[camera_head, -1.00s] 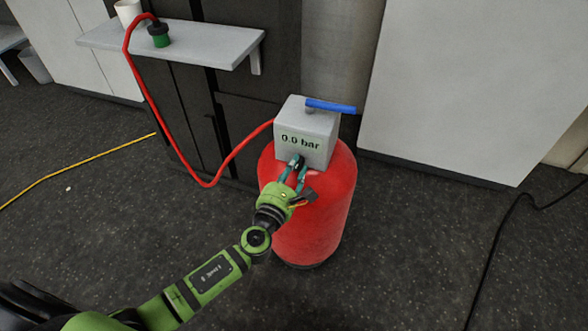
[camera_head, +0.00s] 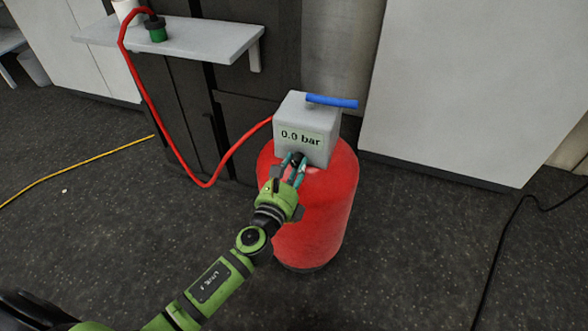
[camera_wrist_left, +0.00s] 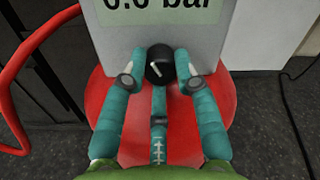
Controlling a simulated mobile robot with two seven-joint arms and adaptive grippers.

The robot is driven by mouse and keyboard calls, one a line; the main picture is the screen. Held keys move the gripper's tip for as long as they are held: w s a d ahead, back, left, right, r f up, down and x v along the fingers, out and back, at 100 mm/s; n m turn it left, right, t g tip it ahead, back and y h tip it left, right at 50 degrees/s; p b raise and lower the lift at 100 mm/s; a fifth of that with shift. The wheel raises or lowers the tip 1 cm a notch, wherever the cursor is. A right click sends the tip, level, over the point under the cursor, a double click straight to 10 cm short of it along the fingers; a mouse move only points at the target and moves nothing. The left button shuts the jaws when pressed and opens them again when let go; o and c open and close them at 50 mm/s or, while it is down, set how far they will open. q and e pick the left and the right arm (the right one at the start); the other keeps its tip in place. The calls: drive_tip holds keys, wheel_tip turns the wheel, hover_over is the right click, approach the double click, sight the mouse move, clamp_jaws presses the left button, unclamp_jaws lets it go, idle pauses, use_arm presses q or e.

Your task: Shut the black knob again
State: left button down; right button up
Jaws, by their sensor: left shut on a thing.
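The black knob (camera_wrist_left: 160,64) is on the lower front of the grey box (camera_head: 311,117), with a white mark on its face. The box sits on top of the red tank (camera_head: 325,215) and its display reads 0.0 bar. My left gripper (camera_head: 294,160) is at the front of the box, its fingers around the knob. In the left wrist view the teal fingers stand on either side of the knob, shut on it, and a third finger lies below. In the head view the fingers hide most of the knob. My right gripper is not in view.
A blue lever (camera_head: 332,101) is on top of the box. A red hose (camera_head: 160,115) runs from the box to a green fitting (camera_head: 156,31) on a grey shelf (camera_head: 190,39). A yellow cable (camera_head: 80,172) and a black cable (camera_head: 497,245) lie on the dark floor.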

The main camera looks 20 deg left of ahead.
use_arm(q)
drive_tip(key=n, duration=0.4)
drive_tip(key=shift+w+a+r+b, duration=0.1)
drive_tip(key=shift+r+b, duration=0.2)
drive_tip(key=shift+b, duration=0.1)
drive_tip(key=n, duration=0.2)
drive_tip(key=shift+n, duration=0.4)
drive_tip(key=n, duration=0.2)
drive_tip(key=shift+n+y, duration=0.3)
drive_tip(key=shift+n, duration=0.1)
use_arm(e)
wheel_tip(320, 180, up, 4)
use_arm(q)
drive_tip(key=n, duration=0.3)
drive_tip(key=shift+n, duration=1.3)
drive_tip(key=shift+n+p, duration=0.6)
drive_tip(key=shift+n, duration=0.6)
drive_tip(key=shift+f+n+p, duration=0.1)
drive_tip(key=shift+n+p, duration=0.5)
drive_tip(key=shift+n, duration=1)
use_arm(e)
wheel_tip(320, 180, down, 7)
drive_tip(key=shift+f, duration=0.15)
